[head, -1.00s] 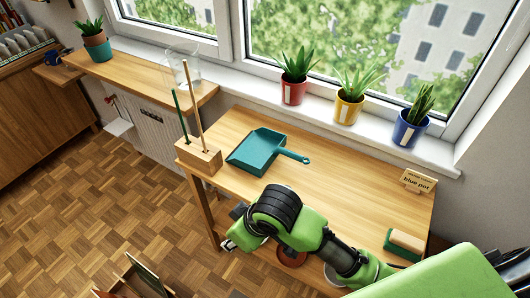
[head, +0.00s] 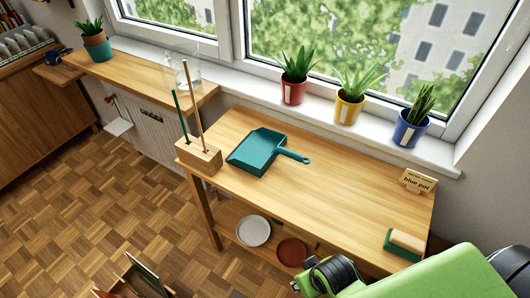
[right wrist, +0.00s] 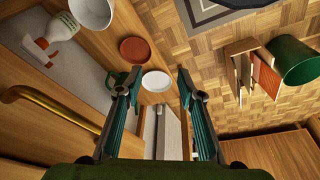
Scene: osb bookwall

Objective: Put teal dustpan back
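The teal dustpan (head: 262,150) lies on the wooden table (head: 330,185) in the head view, its pan near the wooden block and its handle pointing right. Nothing holds it. My left gripper is in neither view.
A wooden block (head: 200,158) with two upright sticks stands at the table's left end. Potted plants line the sill. A white dish (head: 253,231) and a brown dish (head: 291,251) sit below.

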